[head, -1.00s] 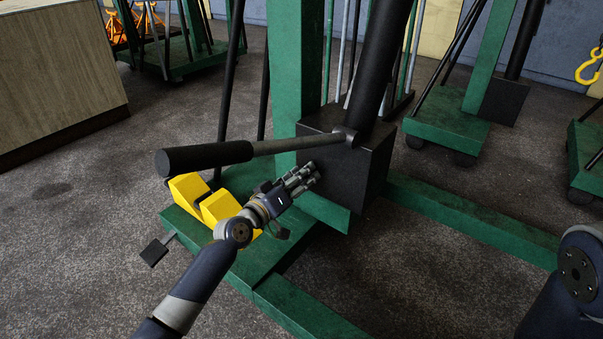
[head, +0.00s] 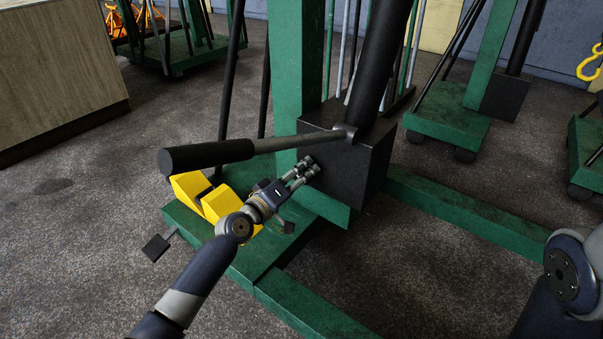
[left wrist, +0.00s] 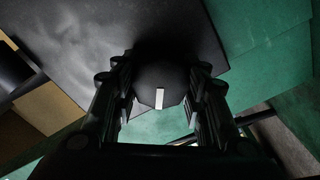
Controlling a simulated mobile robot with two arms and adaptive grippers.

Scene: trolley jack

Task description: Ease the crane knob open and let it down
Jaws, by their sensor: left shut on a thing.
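The crane's dark pump block (head: 345,165) stands at the foot of the green post, with the black cylinder rising from it. My left gripper (head: 308,168) is at the block's left face, below the pump handle. In the left wrist view the knob (left wrist: 160,84) is a dark, faceted round piece with a white mark pointing straight down the picture. The fingers of the left gripper (left wrist: 160,100) stand on both sides of it and are shut on it. In the head view the knob is hidden by the fingers. My right gripper is out of view; only part of that arm shows at the right edge.
The pump handle (head: 210,156), with a thick black grip, sticks out left just above my left gripper. Yellow blocks (head: 222,203) sit on the green base (head: 255,265) beneath my wrist. Other green cranes stand behind. The floor (head: 400,290) at the front right is open.

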